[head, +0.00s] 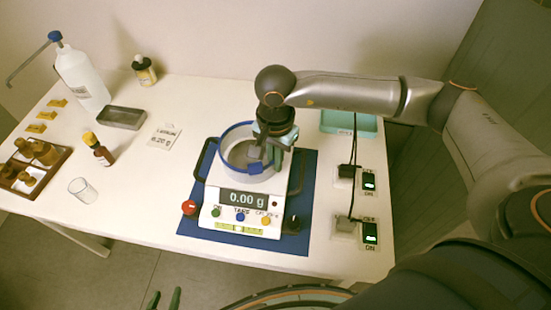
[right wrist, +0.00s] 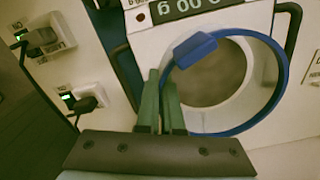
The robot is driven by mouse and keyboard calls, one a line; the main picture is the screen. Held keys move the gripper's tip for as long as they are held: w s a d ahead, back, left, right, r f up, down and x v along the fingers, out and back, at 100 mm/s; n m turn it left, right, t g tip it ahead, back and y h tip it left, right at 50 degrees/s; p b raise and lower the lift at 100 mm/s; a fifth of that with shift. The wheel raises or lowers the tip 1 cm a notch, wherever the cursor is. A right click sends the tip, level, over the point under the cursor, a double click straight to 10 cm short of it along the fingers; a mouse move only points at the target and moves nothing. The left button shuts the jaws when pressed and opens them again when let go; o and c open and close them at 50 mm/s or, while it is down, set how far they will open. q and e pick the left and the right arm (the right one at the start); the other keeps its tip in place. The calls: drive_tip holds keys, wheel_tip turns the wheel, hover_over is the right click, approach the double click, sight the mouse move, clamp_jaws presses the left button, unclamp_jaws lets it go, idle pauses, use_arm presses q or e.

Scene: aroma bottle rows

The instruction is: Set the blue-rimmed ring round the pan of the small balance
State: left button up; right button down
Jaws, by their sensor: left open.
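The small balance (head: 240,205) stands on a blue mat, its display reading 0.00 g. The blue-rimmed ring (head: 226,141) is over the balance's pan (head: 238,155), with a blue block on its front rim. In the right wrist view, the pan (right wrist: 215,78) shows inside the ring (right wrist: 282,80). I cannot tell whether the ring rests on the balance or is just above it. My right gripper (head: 264,155) is shut on the ring's right wall; its fingers (right wrist: 162,108) straddle the rim in the right wrist view. My left gripper (head: 164,299) is open and empty, below the table's front edge.
Two switch boxes (head: 343,228) with plugs and cables stand right of the blue mat (head: 200,242). A price-like card (head: 164,137), grey tray (head: 122,117), brown bottle (head: 103,156), glass beaker (head: 82,189) and wooden rack (head: 63,158) are to the left. A green tray (head: 370,128) lies behind.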

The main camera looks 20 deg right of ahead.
drive_tip(key=shift+f+b, duration=0.6)
drive_tip(key=shift+b, duration=0.05)
drive_tip(key=c, duration=1)
unclamp_jaws()
wheel_tip(320, 180, up, 13)
drive_tip(key=shift+f, duration=0.2)
